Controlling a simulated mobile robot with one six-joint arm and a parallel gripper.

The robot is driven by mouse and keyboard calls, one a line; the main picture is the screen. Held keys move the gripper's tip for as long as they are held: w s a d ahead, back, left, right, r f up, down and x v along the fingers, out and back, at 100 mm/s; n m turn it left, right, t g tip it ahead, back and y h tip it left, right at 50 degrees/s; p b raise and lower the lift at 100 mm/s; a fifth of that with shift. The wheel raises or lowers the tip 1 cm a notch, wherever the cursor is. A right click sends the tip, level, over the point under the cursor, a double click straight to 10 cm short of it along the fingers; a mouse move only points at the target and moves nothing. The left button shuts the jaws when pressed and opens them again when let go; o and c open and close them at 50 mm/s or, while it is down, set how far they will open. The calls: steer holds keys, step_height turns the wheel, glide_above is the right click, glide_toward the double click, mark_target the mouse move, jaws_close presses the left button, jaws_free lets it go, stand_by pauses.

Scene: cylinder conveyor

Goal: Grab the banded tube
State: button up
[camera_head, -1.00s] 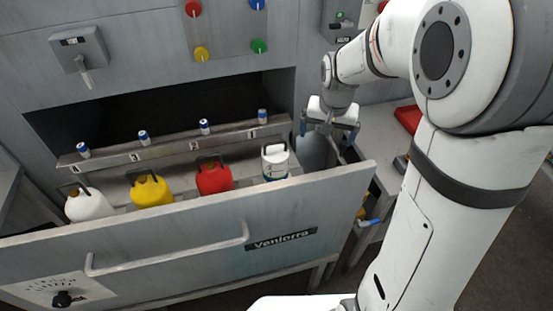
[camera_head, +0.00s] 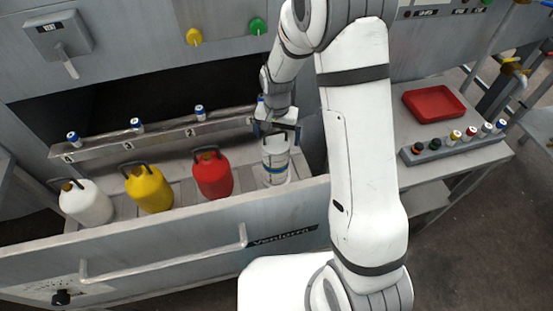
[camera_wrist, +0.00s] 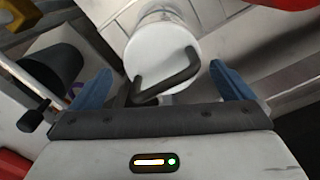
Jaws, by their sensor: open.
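The banded tube (camera_head: 276,172) is a white canister with dark and blue-green bands, standing at the right end of the row in the open drawer. In the wrist view its round white top (camera_wrist: 160,45) and dark bent handle (camera_wrist: 178,72) show between my fingers. My gripper (camera_head: 277,130) is directly over the tube. Its blue fingers are spread to either side of the handle in the wrist view (camera_wrist: 162,88). Whether the fingers touch the tube cannot be told. My gripper hides part of the tube's top in the head view.
White (camera_head: 86,201), yellow (camera_head: 149,189) and red (camera_head: 212,175) canisters stand left of the tube. Small white-and-blue cylinders (camera_head: 136,125) sit on the ledge behind. The drawer front (camera_head: 180,245) borders the row. A red tray (camera_head: 440,104) and a rack (camera_head: 455,149) are at right.

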mark_target(276, 142)
steer(key=f, duration=0.3)
steer(key=shift+a+f, duration=0.2)
steer(key=shift+f, duration=0.15)
steer(key=shift+c, duration=0.4)
steer(key=c, duration=1.5)
